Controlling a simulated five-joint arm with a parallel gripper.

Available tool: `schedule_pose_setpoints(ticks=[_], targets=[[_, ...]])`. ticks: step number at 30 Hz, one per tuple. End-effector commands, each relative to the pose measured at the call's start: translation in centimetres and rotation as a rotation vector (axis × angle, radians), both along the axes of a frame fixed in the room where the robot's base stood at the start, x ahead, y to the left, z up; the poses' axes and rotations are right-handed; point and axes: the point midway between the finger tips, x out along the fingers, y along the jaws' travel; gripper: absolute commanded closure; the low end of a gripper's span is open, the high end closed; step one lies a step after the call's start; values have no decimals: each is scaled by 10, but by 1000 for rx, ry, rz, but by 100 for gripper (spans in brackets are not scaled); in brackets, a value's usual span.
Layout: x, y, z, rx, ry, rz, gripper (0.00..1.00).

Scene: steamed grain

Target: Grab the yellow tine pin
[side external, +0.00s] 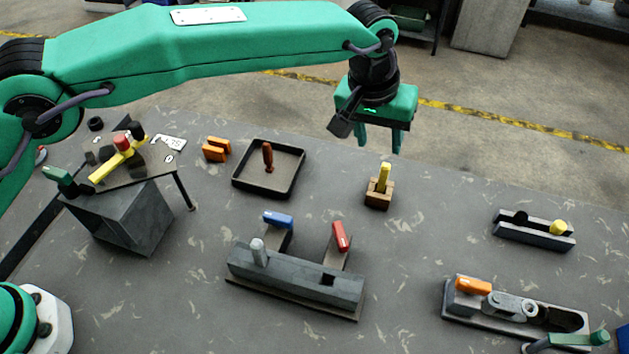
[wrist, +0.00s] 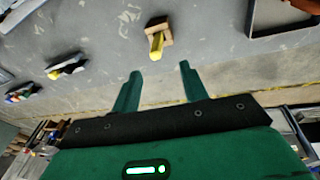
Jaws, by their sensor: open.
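The yellow tine pin (side external: 384,176) stands upright in a small brown wooden block (side external: 378,195) on the grey table. In the wrist view the yellow pin (wrist: 157,44) sticks out of the wooden block (wrist: 159,27), beyond the fingertips and between their lines. My gripper (side external: 380,150) is open and empty, with its green fingers pointing down above and slightly behind the pin. In the wrist view the two fingers of my gripper (wrist: 160,68) are spread apart and do not touch the pin.
A black tray (side external: 284,190) holding a red-brown pin stands to the left. A long grey block (side external: 300,278) with blue and red-handled pieces is in front. A small dark holder (side external: 533,232) with a yellow knob stands at the right. The table around the wooden block is clear.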

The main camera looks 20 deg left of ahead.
Motion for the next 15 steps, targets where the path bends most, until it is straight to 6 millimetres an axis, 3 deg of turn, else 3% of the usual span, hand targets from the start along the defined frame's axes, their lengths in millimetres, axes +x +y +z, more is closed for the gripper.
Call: schedule_pose_setpoints(ticks=[15], targets=[[-1,-10,-22,3,7,-1,56]])
